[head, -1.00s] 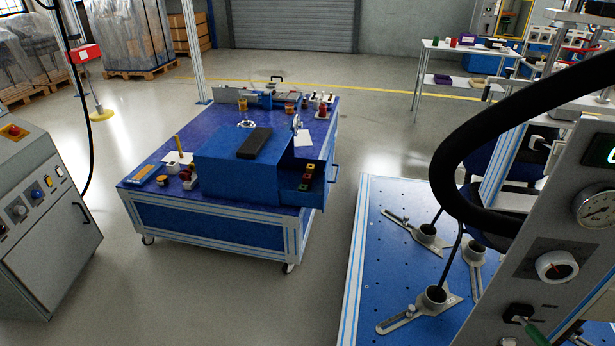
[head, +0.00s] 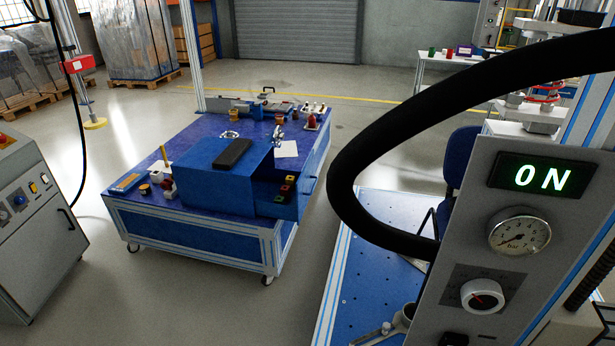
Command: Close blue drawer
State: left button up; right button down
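The blue drawer (head: 287,196) sticks out open from the right side of a blue drawer box (head: 215,187) on a wheeled blue workbench (head: 203,232). Several small coloured items lie inside the drawer. A dark flat object (head: 233,151) rests on top of the box. The bench stands some distance ahead, left of the picture's middle. Neither of my grippers shows in the head view.
A grey control panel (head: 505,262) with an "ON" display and a thick black hose (head: 345,150) fill the near right. A blue perforated table (head: 350,285) stands beside it. A grey cabinet (head: 35,225) stands at left. Floor (head: 180,305) in front of the bench is clear.

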aim_at(266, 183)
jog(key=i+j, duration=0.1)
jog(key=j, duration=0.3)
jog(key=i+j, duration=0.1)
jog(key=j, duration=0.3)
jog(key=i+j, duration=0.1)
jog(key=j, duration=0.3)
jog(key=i+j, duration=0.1)
jog(key=j, duration=0.3)
